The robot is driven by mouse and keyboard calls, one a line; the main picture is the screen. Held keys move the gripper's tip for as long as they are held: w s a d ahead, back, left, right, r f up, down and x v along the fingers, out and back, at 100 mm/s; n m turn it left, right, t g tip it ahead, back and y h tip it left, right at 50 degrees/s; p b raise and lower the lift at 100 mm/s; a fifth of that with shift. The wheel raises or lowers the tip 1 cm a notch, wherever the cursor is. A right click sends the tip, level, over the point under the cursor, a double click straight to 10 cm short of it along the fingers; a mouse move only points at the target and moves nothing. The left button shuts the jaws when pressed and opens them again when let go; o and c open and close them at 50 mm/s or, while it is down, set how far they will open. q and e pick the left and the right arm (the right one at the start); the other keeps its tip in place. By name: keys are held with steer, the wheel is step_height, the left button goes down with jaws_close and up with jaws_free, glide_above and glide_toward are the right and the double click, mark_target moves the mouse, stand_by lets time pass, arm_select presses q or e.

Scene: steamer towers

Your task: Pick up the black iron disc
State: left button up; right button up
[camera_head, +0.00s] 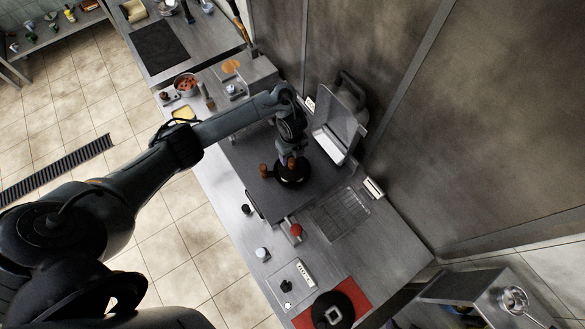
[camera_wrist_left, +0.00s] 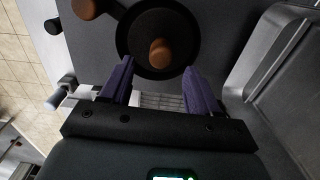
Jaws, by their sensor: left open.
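The black iron disc (camera_head: 294,180) lies on the dark flat griddle and has a brown wooden knob at its middle. In the left wrist view the disc (camera_wrist_left: 134,40) is just ahead of my fingers, with its knob (camera_wrist_left: 160,52) between the lines of the two fingertips. A second brown wooden piece (camera_wrist_left: 86,8), like a handle, sticks out beside it. My left gripper (camera_head: 288,157) is over the disc, jaws open and empty; in the wrist view its purple fingers (camera_wrist_left: 158,70) stand on either side of the knob. Whether they touch it cannot be told. My right gripper is not in view.
The griddle (camera_head: 237,160) has a raised grey lid (camera_head: 336,130) close to the right of my gripper. A wire rack (camera_head: 336,213) lies below right. A red mat (camera_head: 360,291) bears another black round thing. A pot of red food (camera_head: 186,82) stands at upper left.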

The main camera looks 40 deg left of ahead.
mark_target(292, 161)
arm_select(q)
steer(key=shift+f, duration=2.75)
steer(key=shift+w+r, duration=0.1)
jaws_close()
